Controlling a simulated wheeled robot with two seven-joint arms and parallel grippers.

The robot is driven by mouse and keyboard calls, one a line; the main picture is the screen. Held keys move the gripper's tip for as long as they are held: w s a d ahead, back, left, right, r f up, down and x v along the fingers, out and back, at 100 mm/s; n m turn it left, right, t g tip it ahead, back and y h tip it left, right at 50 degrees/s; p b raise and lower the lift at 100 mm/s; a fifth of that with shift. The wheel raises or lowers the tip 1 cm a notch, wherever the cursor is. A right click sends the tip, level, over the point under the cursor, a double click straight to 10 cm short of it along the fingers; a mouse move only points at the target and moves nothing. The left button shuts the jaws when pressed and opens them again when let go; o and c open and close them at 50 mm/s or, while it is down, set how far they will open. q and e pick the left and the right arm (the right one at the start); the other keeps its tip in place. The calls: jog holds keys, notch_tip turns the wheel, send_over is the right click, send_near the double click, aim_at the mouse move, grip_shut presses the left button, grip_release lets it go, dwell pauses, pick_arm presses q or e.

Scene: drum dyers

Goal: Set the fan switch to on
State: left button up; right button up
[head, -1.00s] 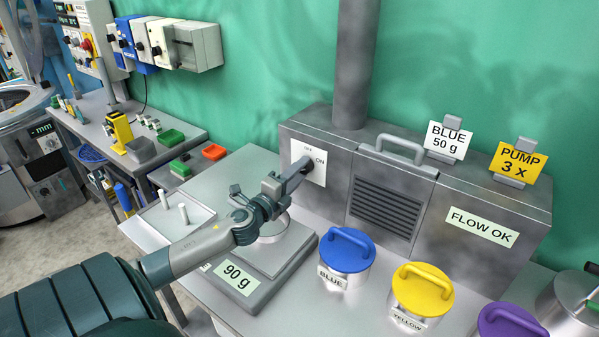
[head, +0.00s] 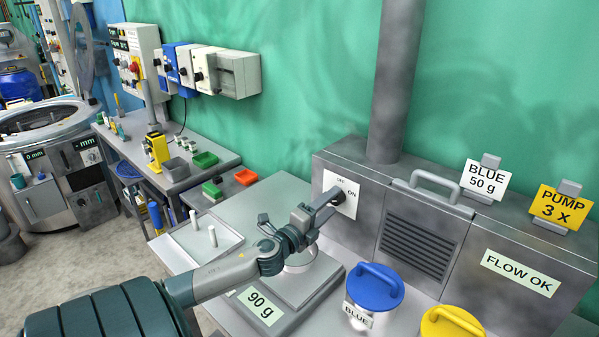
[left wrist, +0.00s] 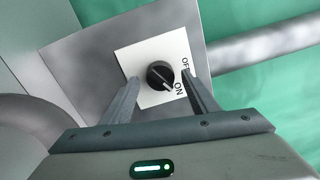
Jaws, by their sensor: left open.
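The fan switch is a black rotary knob (left wrist: 160,75) on a white plate marked OFF and ON, on the front of a grey metal unit. In the left wrist view its white pointer line points toward ON. The plate also shows in the head view (head: 346,190), where my gripper partly covers the knob. My left gripper (head: 333,197) is open at the plate, its fingers on either side of the knob. In the left wrist view a gap shows between each finger (left wrist: 161,78) and the knob. My right gripper is not in view.
The grey unit (head: 340,235) has a vent grille, a top handle and a FLOW OK label. Below my left arm is a scale (head: 285,300) reading 90 g. A blue-lidded pot (head: 375,287) and a yellow-lidded pot (head: 452,324) stand in front of the unit.

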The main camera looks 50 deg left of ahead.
pick_arm(q)
jog(key=shift+s+d+f+b, duration=0.15)
jog(key=shift+s+d+b, duration=0.45)
jog(key=shift+s, duration=2.15)
jog(key=shift+s+d+f+b, duration=0.2)
jog(key=shift+s+b, duration=0.75)
jog(key=shift+s, duration=1.8)
jog(key=shift+s+d+f+b, duration=0.15)
jog(key=shift+s+d+b, duration=0.45)
jog(key=shift+s, duration=2.15)
jog(key=shift+a, duration=0.2)
